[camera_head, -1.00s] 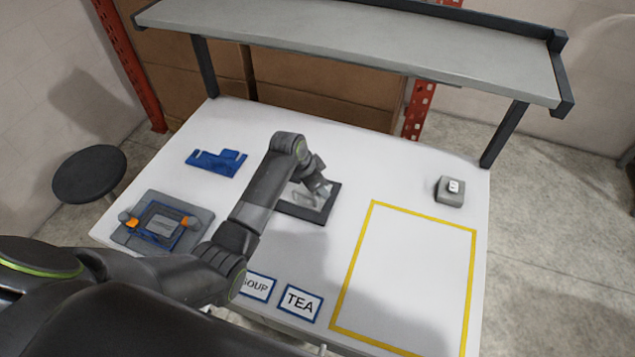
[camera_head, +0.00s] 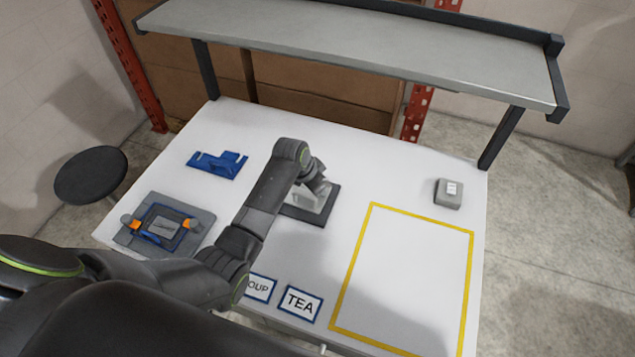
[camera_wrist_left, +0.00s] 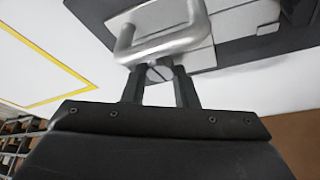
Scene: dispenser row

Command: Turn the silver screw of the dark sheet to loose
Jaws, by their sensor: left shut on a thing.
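The dark sheet (camera_head: 325,214) lies flat on the white table, with a paler metal plate on it, partly hidden by my left arm. In the left wrist view the dark sheet (camera_wrist_left: 222,58) shows with a silver plate and a silver bar handle (camera_wrist_left: 165,38). The silver screw (camera_wrist_left: 158,74) has a slotted head and sits just below the handle. My left gripper (camera_wrist_left: 159,77) is shut on the silver screw, one dark finger on each side. In the head view the left gripper (camera_head: 317,187) is over the sheet, its fingertips hidden. My right gripper is not in view.
A blue bracket (camera_head: 218,165) and a grey fixture with orange parts (camera_head: 165,226) lie at the left. TEA (camera_head: 300,303) and partly covered SOUP (camera_head: 260,288) cards lie at the front. A yellow outline (camera_head: 420,216) encloses free table. A small grey block (camera_head: 448,193) stands right. A shelf (camera_head: 350,50) spans the back.

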